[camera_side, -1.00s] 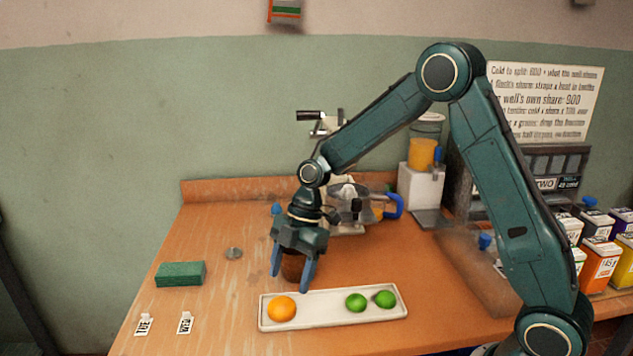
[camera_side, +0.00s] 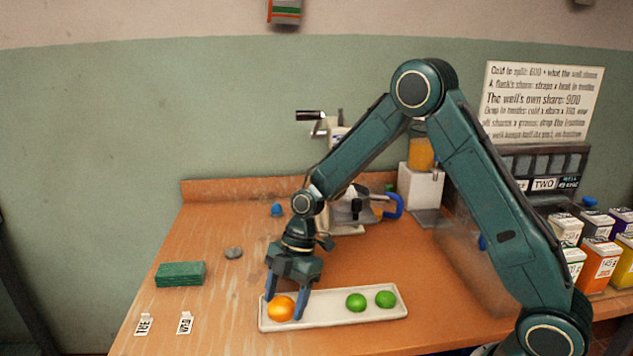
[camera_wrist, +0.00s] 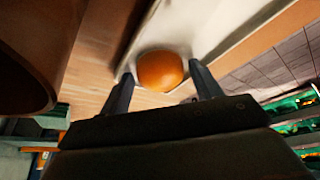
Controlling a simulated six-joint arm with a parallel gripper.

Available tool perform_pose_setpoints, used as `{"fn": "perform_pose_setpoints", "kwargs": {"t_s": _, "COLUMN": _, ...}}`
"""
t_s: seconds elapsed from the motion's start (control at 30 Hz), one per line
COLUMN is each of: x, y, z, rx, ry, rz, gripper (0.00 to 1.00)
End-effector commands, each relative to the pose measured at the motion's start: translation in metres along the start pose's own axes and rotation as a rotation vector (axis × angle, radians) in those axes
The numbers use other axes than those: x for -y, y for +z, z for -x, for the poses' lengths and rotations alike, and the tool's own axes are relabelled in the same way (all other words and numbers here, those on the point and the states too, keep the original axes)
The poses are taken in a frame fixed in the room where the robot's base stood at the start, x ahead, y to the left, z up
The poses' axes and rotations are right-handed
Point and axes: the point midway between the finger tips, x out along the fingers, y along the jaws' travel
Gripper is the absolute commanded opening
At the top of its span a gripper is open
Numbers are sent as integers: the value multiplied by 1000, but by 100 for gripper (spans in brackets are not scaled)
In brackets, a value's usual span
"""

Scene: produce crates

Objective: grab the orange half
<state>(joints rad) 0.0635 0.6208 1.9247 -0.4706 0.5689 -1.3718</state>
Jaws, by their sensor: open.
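The orange half (camera_side: 281,308) lies at the left end of a white tray (camera_side: 335,319) on the counter. In the wrist view the orange half (camera_wrist: 160,71) sits ahead of and between my two fingers. My gripper (camera_side: 284,302) is open, with its fingers down at the orange, one on each side. The wrist view also shows my gripper (camera_wrist: 160,88) open, with a gap between each finger and the orange. The underside of the orange is hidden.
Two green limes (camera_side: 370,300) lie at the tray's right side. A green sponge-like block (camera_side: 180,274) and two small cards (camera_side: 164,324) are to the left. A press with a blue handle (camera_side: 393,206) stands behind. The counter's left is mostly clear.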

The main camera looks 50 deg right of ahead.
Motion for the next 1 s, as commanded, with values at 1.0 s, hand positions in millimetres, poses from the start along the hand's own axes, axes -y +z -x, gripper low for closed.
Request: {"fn": "perform_pose_setpoints", "kwargs": {"t_s": 1.0, "x": 0, "y": -1, "z": 3, "rx": 0, "ry": 1, "rz": 1, "gripper": 30}}
